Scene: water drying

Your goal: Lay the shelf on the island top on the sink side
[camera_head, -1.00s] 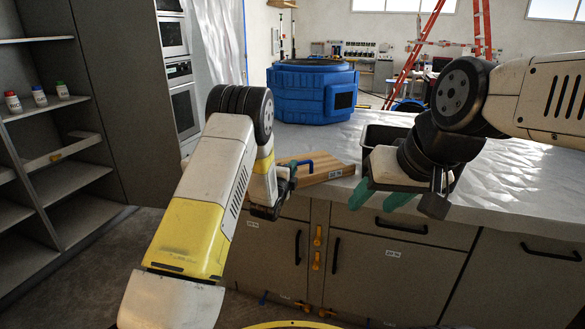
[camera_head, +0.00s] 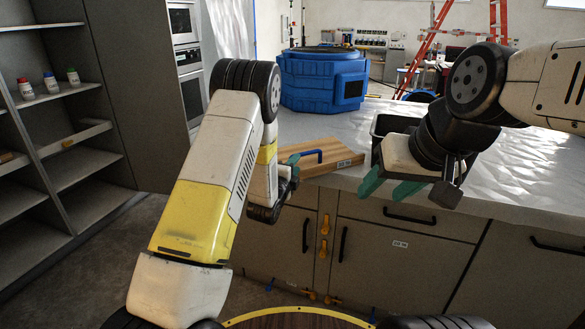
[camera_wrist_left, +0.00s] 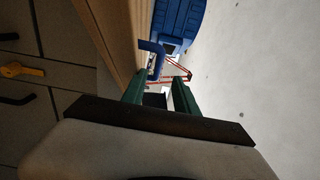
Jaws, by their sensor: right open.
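The wooden board with a blue handle (camera_head: 311,154), which I take to be the shelf, lies flat on the white-covered island top (camera_head: 470,160) at its near left edge. The board also shows at the left in the left wrist view (camera_wrist_left: 108,40). My left gripper (camera_head: 292,168) is at the board's left end, close to the handle. In the wrist view its green fingers (camera_wrist_left: 160,95) are apart, with the handle just beyond them and nothing clearly held. My right gripper (camera_head: 391,184) is open and empty above the island's front edge. The dark sink basin (camera_head: 386,123) is partly hidden behind my right wrist.
The island top to the right is largely clear. Cabinet doors with black handles (camera_head: 409,214) form the island front. A tall shelving unit (camera_head: 50,140) with small bottles stands at the left.

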